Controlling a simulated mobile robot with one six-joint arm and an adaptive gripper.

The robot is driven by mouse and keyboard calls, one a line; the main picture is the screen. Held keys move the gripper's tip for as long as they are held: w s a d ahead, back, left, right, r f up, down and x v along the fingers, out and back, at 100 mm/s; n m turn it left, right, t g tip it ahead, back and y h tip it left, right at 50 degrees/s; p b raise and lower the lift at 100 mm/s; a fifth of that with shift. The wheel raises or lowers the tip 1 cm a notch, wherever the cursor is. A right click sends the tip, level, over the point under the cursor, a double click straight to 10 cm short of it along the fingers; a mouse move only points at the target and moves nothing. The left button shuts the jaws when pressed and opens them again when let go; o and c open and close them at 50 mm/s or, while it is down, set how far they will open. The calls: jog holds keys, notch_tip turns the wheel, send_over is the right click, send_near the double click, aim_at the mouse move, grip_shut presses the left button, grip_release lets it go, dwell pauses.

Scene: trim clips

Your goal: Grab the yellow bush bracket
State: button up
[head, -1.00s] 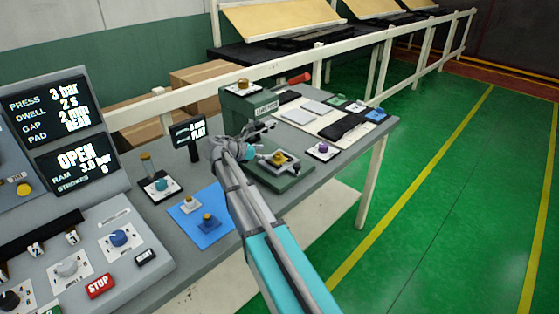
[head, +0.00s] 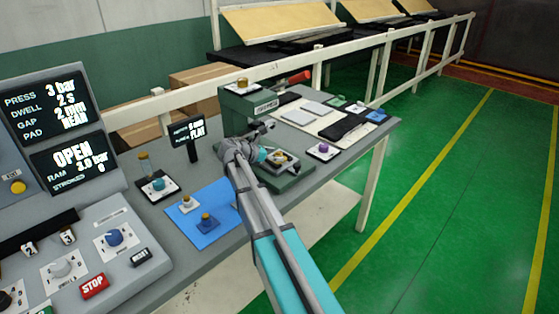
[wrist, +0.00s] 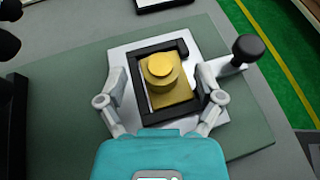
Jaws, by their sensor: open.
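The yellow bush bracket (wrist: 165,72), a square base with a round stepped boss, sits inside a black C-shaped frame (wrist: 143,92) on a light plate. It also shows in the head view (head: 281,157), partly hidden, in the nest of the green press (head: 247,108). My gripper (wrist: 160,84) is open, with one finger on each side of the frame and bracket. Gaps show between the fingers and the bracket. Whether the fingertips touch the frame or plate, I cannot tell. In the head view, my gripper (head: 264,154) is at the left of the nest.
A black knob (wrist: 248,48) sticks out right of the nest. A small sign (head: 187,130) stands left of the press. A blue mat (head: 203,230) holds two small parts. A purple-topped part (head: 323,148) lies right of the press. The control console (head: 75,245) is at left.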

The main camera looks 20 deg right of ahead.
dwell(0.4)
grip_shut()
